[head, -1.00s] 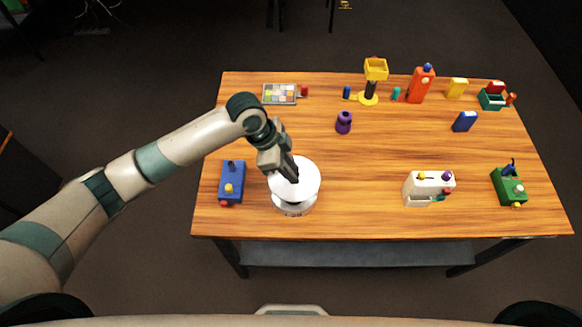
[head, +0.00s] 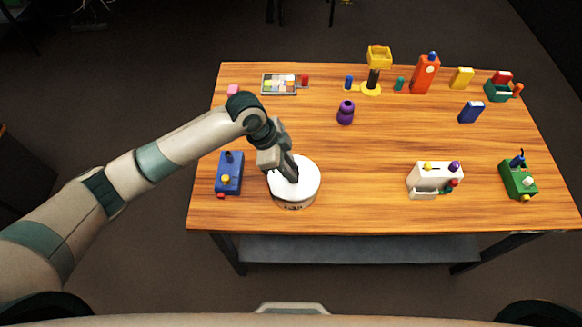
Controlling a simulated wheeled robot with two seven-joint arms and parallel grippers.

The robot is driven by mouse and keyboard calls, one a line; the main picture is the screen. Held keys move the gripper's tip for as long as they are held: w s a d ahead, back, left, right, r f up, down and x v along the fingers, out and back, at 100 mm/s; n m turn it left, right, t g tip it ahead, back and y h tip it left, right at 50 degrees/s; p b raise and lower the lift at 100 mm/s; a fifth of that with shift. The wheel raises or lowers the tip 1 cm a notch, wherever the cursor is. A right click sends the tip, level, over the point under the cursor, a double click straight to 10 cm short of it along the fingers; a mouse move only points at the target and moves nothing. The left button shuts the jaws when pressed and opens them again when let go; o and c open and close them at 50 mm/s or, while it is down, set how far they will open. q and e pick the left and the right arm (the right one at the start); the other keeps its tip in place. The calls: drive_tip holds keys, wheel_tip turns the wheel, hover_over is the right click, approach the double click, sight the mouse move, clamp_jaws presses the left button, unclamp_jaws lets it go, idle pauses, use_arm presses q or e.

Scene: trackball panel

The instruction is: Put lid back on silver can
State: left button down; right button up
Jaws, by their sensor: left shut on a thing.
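My left gripper (head: 292,178) points down at the front left of the table and is shut on the top of the round white lid (head: 309,178). The lid lies level over the silver can (head: 295,203), and no clear gap shows between them. Only a short band of the can's front side shows below the lid; its rim is hidden. My right gripper is not in view.
On the wooden table (head: 290,140), a blue box with knobs (head: 229,175) stands just left of the can. A white box (head: 432,180) and a green box (head: 519,180) stand right. A purple object (head: 346,113) is behind. The table between can and white box is clear.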

use_arm(q)
drive_tip(key=shift+f, duration=0.8)
drive_tip(key=shift+p, duration=0.35)
idle(1.3)
drive_tip(key=shift+f+p, duration=0.1)
drive_tip(key=shift+p, duration=0.2)
idle(1.0)
drive_tip(key=shift+p, duration=0.3)
idle(0.6)
drive_tip(key=c, duration=1)
unclamp_jaws()
